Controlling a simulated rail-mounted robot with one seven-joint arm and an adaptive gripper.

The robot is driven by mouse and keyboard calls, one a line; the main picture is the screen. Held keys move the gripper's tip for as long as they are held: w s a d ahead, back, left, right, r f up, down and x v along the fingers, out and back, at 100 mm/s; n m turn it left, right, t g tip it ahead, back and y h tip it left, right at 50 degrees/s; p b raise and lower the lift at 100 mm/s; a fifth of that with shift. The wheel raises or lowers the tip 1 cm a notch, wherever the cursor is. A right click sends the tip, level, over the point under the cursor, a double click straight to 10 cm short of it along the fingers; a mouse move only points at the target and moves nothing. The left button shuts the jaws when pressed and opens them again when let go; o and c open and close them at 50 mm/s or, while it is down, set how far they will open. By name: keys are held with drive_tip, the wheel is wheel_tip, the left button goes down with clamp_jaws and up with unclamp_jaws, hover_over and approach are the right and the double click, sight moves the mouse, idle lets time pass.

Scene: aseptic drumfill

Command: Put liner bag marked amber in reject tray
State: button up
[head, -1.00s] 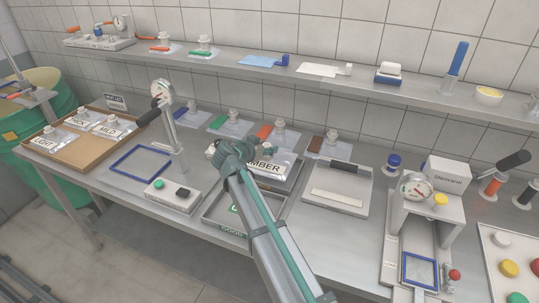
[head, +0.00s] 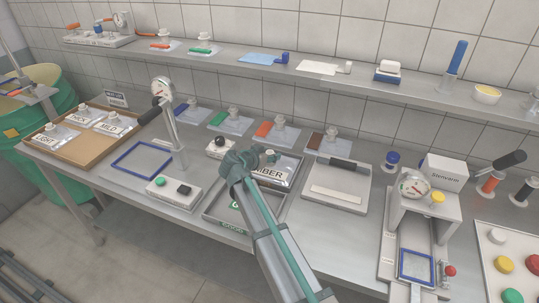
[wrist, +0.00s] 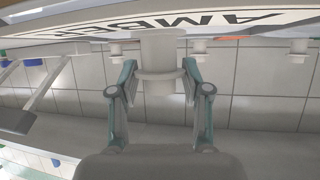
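The amber-marked liner bag (head: 284,173) is a clear bag with a white label reading "AMBER" and a white spout (wrist: 160,55).
A cardboard tray (head: 62,160) at left holds several labelled bags. A flat plate (head: 335,196) lies right of the grey tray, a gauge post (head: 172,115) stands left, and a press (head: 425,200) stands farther right. A shelf (head: 330,75) runs above.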

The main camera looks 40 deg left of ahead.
drive_tip(key=o, duration=0.4)
drive_tip(key=shift+r, duration=0.15)
drive_tip(key=b+v, duration=0.2)
drive_tip(key=v, duration=1)
